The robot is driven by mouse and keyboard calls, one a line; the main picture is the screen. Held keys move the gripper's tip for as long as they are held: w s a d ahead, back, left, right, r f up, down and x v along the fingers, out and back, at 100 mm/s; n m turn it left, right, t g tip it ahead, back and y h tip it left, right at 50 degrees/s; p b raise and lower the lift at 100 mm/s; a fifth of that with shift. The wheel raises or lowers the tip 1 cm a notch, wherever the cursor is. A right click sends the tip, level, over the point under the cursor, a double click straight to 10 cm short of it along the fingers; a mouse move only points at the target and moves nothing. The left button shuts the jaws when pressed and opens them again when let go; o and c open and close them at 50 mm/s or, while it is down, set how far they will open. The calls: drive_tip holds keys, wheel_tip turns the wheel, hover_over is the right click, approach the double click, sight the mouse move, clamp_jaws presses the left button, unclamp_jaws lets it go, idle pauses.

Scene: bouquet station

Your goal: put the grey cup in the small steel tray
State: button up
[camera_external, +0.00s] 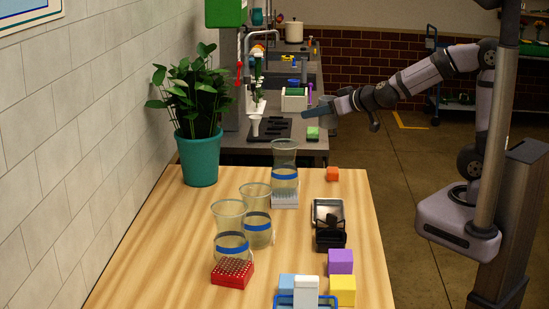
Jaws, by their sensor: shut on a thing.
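My gripper (319,109) is at the end of the arm reaching in from the right, over the right edge of the far counter. It is shut on the grey cup (329,119), which shows small and dim beside the fingers; the exact grip is hard to make out. The small steel tray (319,208) lies on the near wooden table, right of the glass vases. A black holder (330,236) stands at its near side and hides part of it. My gripper and the cup are well beyond the tray, toward the back.
Tall clear vases (284,160) with blue bands stand left of the tray. A potted plant (200,160) stands left.

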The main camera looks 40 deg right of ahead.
drive_tip(key=s+a, duration=0.4)
drive_tip(key=a, duration=0.2)
drive_tip(key=b, duration=0.1)
hover_over(318, 211)
wheel_tip(318, 211, down, 10)
drive_tip(key=shift+f+b, duration=1.15)
drive_tip(key=shift+f, duration=4.6)
drive_tip(key=shift+f, duration=0.2)
drive_tip(key=o, duration=1.1)
